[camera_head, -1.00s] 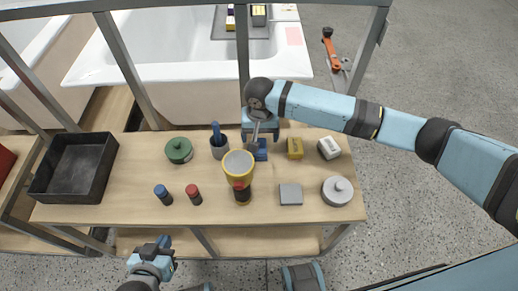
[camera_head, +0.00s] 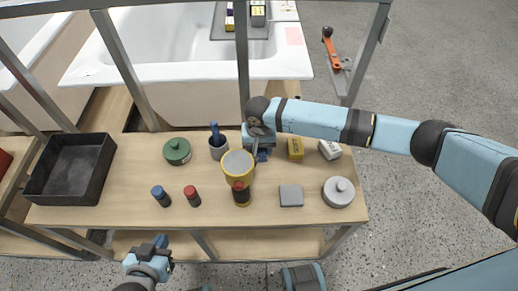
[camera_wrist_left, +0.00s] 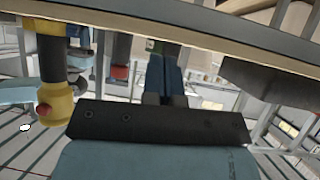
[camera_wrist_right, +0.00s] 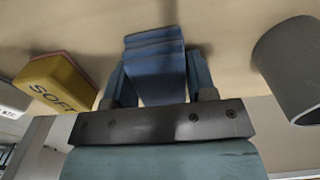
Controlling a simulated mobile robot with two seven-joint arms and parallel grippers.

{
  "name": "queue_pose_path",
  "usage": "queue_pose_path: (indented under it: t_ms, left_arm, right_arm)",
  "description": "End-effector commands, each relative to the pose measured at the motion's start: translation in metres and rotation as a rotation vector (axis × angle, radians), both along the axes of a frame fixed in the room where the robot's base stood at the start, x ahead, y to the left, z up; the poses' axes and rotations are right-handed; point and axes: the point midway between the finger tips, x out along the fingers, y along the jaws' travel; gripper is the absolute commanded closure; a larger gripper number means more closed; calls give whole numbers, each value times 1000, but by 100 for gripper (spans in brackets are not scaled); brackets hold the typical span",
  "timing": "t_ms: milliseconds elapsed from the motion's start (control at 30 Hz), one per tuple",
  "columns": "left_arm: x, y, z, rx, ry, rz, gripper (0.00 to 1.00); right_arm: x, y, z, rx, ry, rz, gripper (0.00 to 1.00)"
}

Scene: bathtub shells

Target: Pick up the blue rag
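The blue rag (camera_head: 262,155) lies on the wooden table, partly hidden by my right gripper in the head view. In the right wrist view the folded blue rag (camera_wrist_right: 155,65) sits between the two fingers. My right gripper (camera_wrist_right: 157,78) points down at it with its fingers spread, one on each side of the rag. The fingers are close to the rag's edges; I cannot tell if they touch. My left gripper (camera_head: 160,243) is in front of the table's near edge, empty, with its fingers together.
A yellow cup-shaped object (camera_head: 238,168) stands in front. A black tray (camera_head: 45,196) is at far left. A metal frame post (camera_head: 243,70) rises behind.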

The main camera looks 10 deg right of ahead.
Motion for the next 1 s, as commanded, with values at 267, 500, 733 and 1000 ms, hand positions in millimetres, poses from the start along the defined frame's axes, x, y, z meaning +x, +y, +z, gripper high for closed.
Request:
queue_pose_path:
  t_ms: [267, 500, 733, 1000]
  left_arm:
    - [-1, -1, -3, -1, 5, 1, 100]
    - [-1, -1, -1, -3, 5, 1, 100]
    - [-1, -1, 3, -5, 12, 3, 100]
    - [-3, 0, 8, -10, 25, 9, 100]
  right_arm:
    - [0, 0, 0, 0, 0, 0, 73]
    - [0, 0, 7, 1, 0, 0, 73]
    - [1, 0, 39, 2, -1, 0, 73]
    - [0, 0, 107, 2, -1, 1, 73]
